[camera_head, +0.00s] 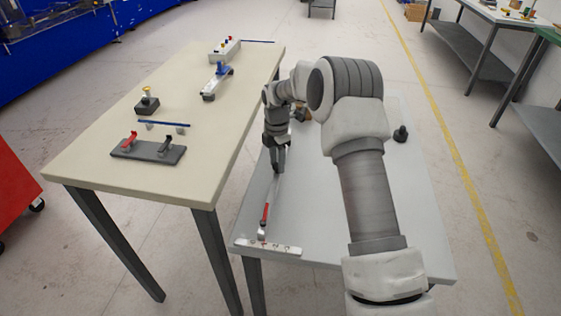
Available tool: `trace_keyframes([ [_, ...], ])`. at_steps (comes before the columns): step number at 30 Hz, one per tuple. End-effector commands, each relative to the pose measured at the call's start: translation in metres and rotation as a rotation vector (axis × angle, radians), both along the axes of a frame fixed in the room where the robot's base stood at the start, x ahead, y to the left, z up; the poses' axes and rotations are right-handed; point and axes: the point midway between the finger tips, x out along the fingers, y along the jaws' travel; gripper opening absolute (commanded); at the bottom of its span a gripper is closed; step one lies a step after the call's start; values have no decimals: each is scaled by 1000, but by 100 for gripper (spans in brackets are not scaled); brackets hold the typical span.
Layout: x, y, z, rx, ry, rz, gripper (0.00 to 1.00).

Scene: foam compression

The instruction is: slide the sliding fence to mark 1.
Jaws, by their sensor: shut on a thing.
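My gripper (278,170) points down over the grey table, left of my arm. Its fingers are shut on the far end of a thin, pale bar, which I take to be the sliding fence (272,192). The bar runs toward the near edge of the table and has a red part (265,212) near its front end. A white strip (267,246) with several small dark and red marks lies along the near left edge, just in front of the bar's end. The mark numbers are too small to read. The fingertips are small, so the exact grip is hard to see.
A dark knob-like object (401,134) stands on the grey table (415,205) right of my arm. A beige table (190,180) adjoins on the left, holding a grey base with red and black clamps (148,150), a black box and other fixtures. My arm hides the table's middle.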

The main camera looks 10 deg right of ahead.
Motion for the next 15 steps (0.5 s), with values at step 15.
trace_keyframes([
  [15,0,-1,2,0,-1,-1,69],
])
